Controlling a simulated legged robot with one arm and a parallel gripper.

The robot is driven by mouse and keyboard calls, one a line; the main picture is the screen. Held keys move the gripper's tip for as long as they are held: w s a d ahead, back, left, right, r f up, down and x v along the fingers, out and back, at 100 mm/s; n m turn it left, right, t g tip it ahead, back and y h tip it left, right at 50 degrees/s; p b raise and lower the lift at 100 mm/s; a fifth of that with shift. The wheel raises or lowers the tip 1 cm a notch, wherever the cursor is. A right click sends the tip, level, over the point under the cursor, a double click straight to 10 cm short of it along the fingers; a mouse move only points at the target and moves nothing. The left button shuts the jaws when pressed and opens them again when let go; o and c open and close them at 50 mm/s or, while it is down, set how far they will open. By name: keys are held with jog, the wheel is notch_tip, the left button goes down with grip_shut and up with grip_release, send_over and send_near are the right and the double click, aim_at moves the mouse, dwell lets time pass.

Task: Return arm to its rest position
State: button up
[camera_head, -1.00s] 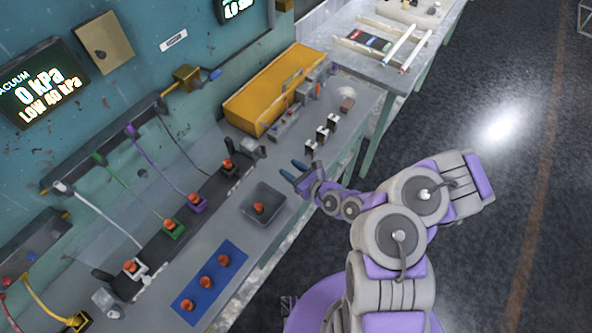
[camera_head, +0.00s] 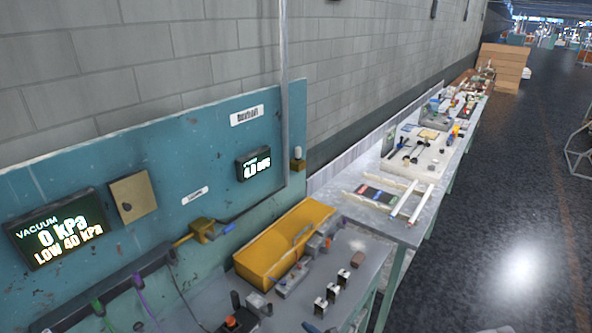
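Only a small dark blue fingertip of my gripper (camera_head: 314,328) shows at the bottom edge of the head view, in front of the workbench (camera_head: 205,300). The rest of my gripper and my arm are below the frame. Whether the fingers are open or shut cannot be seen, nor can anything between them.
A yellow bin (camera_head: 262,262) stands on the bench, with several small black-and-white blocks (camera_head: 331,292) right of it. A teal panel (camera_head: 165,150) with displays rises behind. A second table (camera_head: 395,232) runs back along the wall. The dark floor (camera_head: 500,220) at right is open.

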jog(key=a+r+n+g+y+b, duration=0.15)
jog(key=a+r+n+y, duration=0.3)
jog(key=r, duration=0.45)
jog(key=s+a+r+n+g+y+b, duration=0.1)
jog(key=s+a+r+n+g+b, duration=0.1)
jog(key=s+a+r+n+g, duration=0.35)
jog(key=s+a+r+n+g+y+b, duration=0.25)
jog(key=s+r+n+g, duration=0.35)
jog(key=s+r+n, duration=0.3)
jog(key=s+d+f+n+g+h+b, duration=0.1)
jog(key=s+d+f+n+g+h, duration=0.15)
jog(key=s+n+h, duration=0.35)
jog(key=s+d+f+n+g+h+b, duration=0.1)
jog(key=s+d+f+n+h, duration=0.2)
jog(key=s, duration=0.5)
jog(key=s+d+t+h+b, duration=0.3)
jog(key=d+h, duration=0.6)
jog(key=d, duration=0.9)
jog(key=shift+s+f+m, duration=0.25)
jog(key=shift+s+m, duration=0.05)
jog(key=shift+s, duration=0.75)
jog(key=shift+d, duration=0.1)
